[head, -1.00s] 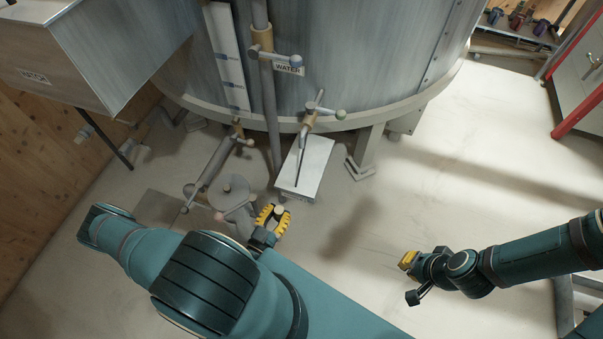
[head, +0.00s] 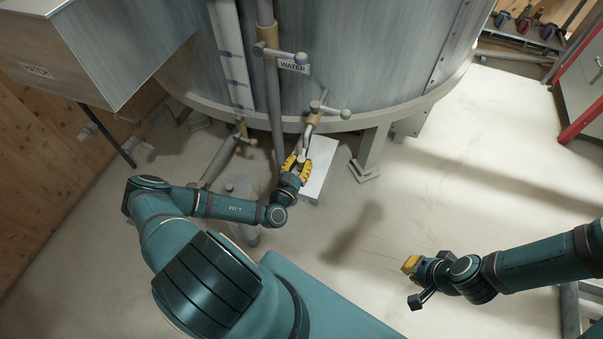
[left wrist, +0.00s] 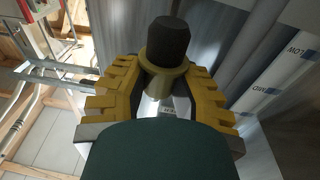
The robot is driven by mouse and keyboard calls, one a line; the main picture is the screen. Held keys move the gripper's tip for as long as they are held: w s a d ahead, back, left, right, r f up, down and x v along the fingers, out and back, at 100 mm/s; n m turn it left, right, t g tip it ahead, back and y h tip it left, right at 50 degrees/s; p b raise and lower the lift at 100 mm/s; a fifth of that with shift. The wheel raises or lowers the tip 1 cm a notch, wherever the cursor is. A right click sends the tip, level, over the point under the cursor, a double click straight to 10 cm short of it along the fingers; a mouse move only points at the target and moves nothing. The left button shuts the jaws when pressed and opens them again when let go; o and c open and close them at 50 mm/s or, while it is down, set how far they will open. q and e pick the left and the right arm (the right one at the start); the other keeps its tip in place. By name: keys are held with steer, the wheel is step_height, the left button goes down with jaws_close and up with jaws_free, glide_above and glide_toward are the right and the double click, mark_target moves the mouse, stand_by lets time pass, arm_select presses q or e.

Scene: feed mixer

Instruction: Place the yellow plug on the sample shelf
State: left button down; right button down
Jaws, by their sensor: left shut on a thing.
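My left gripper (head: 297,165) is shut on a tan-yellow plug (left wrist: 165,75) with a dark cylindrical end. The plug stands up between the yellow fingers in the left wrist view; its lower part is partly hidden. In the head view the gripper is by the tank's lower tap (head: 314,117), over the left edge of a white plate (head: 320,170). I cannot tell whether plug and tap touch. No shelf is labelled as the sample shelf. My right gripper (head: 410,264) is away at the right; its jaw opening is unclear.
The large metal tank (head: 350,50) stands on legs (head: 370,155) behind the left gripper. A vertical pipe (head: 268,80) and a grey round-topped thing (head: 238,188) are close to the left arm. A rack (head: 525,35) with coloured items is at upper right.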

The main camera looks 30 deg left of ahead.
arm_select(q)
steer(key=f, duration=0.2)
steer(key=f+b, duration=0.1)
steer(key=f, duration=0.1)
steer(key=f+b, duration=0.1)
steer(key=f, duration=0.1)
steer(key=shift+w+f, duration=0.2)
steer(key=shift+w, duration=0.05)
steer(key=shift+w+a+f, duration=0.1)
steer(key=shift+w+f, duration=0.1)
steer(key=shift+f, duration=0.1)
steer(key=shift+f+b, duration=0.1)
steer(key=shift+b, duration=0.25)
steer(key=c, duration=0.8)
jaws_free()
